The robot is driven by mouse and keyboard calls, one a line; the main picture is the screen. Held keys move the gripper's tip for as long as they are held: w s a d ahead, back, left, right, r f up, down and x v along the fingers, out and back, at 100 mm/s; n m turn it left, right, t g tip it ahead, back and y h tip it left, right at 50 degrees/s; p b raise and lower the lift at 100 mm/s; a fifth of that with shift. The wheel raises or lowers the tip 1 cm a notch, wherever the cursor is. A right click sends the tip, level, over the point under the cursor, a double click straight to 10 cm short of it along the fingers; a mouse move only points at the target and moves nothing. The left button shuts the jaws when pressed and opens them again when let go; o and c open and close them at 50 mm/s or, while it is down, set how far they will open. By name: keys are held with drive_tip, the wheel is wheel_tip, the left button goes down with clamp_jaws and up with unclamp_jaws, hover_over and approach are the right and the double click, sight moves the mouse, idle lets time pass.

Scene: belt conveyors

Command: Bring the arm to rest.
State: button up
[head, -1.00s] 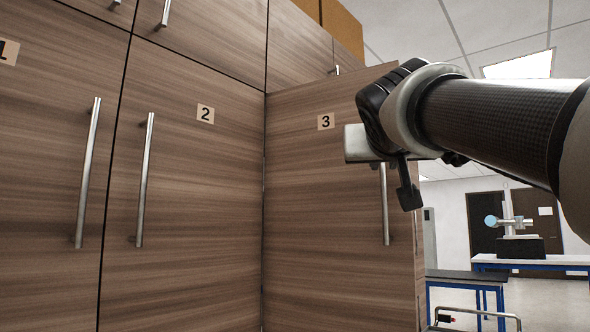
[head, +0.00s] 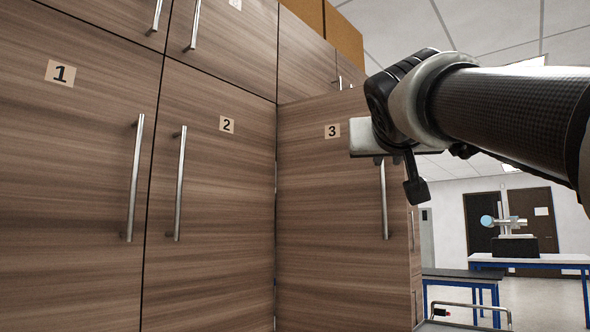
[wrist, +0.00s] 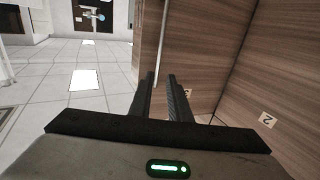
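My arm reaches in from the right in the head view, and my gripper's pale body hangs in the air in front of the panel labelled 3 (head: 330,220). In the wrist view my gripper (wrist: 160,80) shows two dark fingers with a gap between them.
Tall wooden doors labelled 1 (head: 80,200) and 2 (head: 225,210), with upright bar handles, fill the left. Panel 3 meets them at a corner. Blue-legged tables (head: 530,264) stand at the right back. Open tiled floor (wrist: 60,75) shows in the wrist view.

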idle(0.5)
drive_tip(key=s+a+f+n+g+y, duration=0.1)
drive_tip(key=s+f+g, duration=0.2)
drive_tip(key=f, duration=0.9)
drive_tip(key=s+f+g+y, duration=0.1)
drive_tip(key=s+f+g, duration=0.2)
drive_tip(key=f, duration=1)
drive_tip(key=s+a+f+n+g+y, duration=0.1)
drive_tip(key=s+f+g, duration=0.1)
drive_tip(key=s+f, duration=0.5)
drive_tip(key=s+a+f+g+y, duration=0.1)
drive_tip(key=s+a+f+g, duration=0.15)
drive_tip(key=f, duration=0.85)
drive_tip(key=s+a+f+n+g+y, duration=0.1)
drive_tip(key=s+f, duration=0.5)
drive_tip(key=f, duration=0.3)
wheel_tip(320, 180, up, 23)
drive_tip(key=p, duration=2.2)
drive_tip(key=shift+w+d+r, duration=0.15)
drive_tip(key=shift+w, duration=0.1)
drive_tip(key=o, duration=0.3)
drive_tip(key=shift+o, duration=0.3)
